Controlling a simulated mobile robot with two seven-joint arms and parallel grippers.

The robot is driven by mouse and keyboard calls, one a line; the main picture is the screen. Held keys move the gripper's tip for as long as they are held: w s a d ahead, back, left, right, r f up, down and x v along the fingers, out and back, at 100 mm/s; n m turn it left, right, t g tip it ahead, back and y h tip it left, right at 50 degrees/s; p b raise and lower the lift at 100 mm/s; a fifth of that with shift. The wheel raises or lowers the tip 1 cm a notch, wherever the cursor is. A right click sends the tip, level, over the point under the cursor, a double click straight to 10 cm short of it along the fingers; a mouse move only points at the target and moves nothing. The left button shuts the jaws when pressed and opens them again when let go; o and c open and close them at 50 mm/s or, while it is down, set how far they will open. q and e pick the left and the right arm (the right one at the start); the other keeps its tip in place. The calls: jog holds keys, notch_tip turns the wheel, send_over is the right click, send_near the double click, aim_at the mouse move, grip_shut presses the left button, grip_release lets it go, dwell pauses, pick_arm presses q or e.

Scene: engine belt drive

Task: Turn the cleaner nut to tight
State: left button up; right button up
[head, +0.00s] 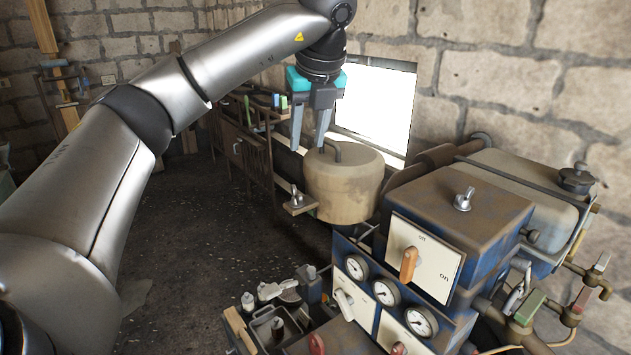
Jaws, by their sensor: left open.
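Two wing nuts show, and I cannot tell which is the cleaner nut. One grey wing nut (463,199) stands on top of the worn blue box (480,225) at right centre. A smaller wing nut (295,197) sits on a little bracket beside the beige drum (345,190). My left gripper (309,144) points down, open and empty, its fingertips near the drum's top left side and above the bracket. I cannot tell whether a finger touches the drum. My right gripper is out of view.
A white panel with an orange lever (408,263) faces front on the blue box. Several gauges (386,292) sit below it. A tray of small items (272,325) stands at the bottom. Pipes and valves (570,310) crowd the right. Dark floor (215,235) is clear at left.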

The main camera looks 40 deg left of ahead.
aim_at(296, 197)
pick_arm(q)
jog(key=p+x, duration=0.1)
jog(key=x, duration=1.2)
jog(key=shift+s+a+f, duration=0.1)
jog(key=shift+a+f, duration=0.1)
jog(key=shift+f, duration=0.15)
jog(key=shift+a+f, duration=0.2)
jog(key=shift+f, duration=0.35)
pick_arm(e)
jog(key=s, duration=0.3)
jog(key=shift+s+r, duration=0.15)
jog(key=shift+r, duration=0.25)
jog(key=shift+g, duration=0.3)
pick_arm(q)
jog(key=shift+c, duration=0.4)
grip_shut()
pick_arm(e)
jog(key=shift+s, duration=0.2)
